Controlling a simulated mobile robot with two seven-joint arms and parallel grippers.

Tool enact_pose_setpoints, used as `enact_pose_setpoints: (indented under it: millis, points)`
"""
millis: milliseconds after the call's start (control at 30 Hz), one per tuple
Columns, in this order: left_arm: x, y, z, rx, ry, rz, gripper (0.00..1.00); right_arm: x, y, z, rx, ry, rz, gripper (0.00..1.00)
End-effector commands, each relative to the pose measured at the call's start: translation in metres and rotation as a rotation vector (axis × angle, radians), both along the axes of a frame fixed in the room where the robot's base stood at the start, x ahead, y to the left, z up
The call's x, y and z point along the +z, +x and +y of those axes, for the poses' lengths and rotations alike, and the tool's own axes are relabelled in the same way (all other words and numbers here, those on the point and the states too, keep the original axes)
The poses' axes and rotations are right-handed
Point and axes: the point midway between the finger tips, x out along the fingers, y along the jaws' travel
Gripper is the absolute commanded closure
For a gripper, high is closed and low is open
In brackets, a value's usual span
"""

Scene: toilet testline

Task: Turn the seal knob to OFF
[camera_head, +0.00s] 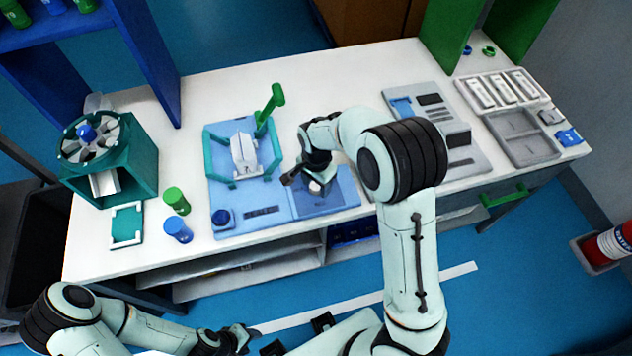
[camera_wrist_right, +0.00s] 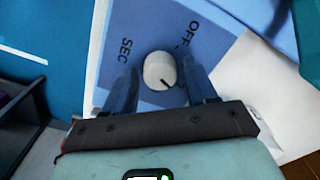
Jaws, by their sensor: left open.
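The seal knob (camera_wrist_right: 159,70) is round and white with a black pointer line. In the right wrist view the line points to the lower right, with "SEC" printed at left and "OFF" at upper right. In the head view the knob (camera_head: 316,187) sits on the right part of the blue panel (camera_head: 340,205), partly hidden by my right gripper (camera_head: 303,180). In the wrist view the fingers of my right gripper (camera_wrist_right: 160,82) stand open on both sides of the knob, with a small gap on each side. My left gripper (camera_head: 243,336) is open and empty, low in front of the bench.
A white part in a teal frame (camera_head: 243,153) with a raised green lever (camera_head: 270,103) stands left of the knob. Green (camera_head: 176,200) and blue (camera_head: 178,229) cylinders stand farther left. A grey panel (camera_head: 436,130) lies right of my right arm.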

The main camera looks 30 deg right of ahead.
Motion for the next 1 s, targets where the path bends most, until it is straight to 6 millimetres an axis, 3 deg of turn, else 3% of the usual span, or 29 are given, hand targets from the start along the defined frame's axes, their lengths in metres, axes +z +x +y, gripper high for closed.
enact_pose_setpoints:
  millis: [33,133,567,1000]
  points:
    - [0.0000,0.0000,0.0000,0.000,0.000,0.000,0.51,0.0002,0.0000,0.0000,0.000,0.000,0.000,0.62]
    - [0.0000,0.0000,0.0000,0.000,0.000,0.000,0.51,0.0003,0.0000,0.0000,0.000,0.000,0.000,0.92]
    - [-0.0008,-0.0006,0.0000,0.000,0.000,0.001,0.51,0.0004,0.0000,0.0001,0.073,0.000,0.000,0.92]
    - [-0.0048,-0.0033,0.0000,0.000,0.000,0.003,0.51,-0.0002,-0.0001,-0.0003,0.432,0.000,0.000,0.92]
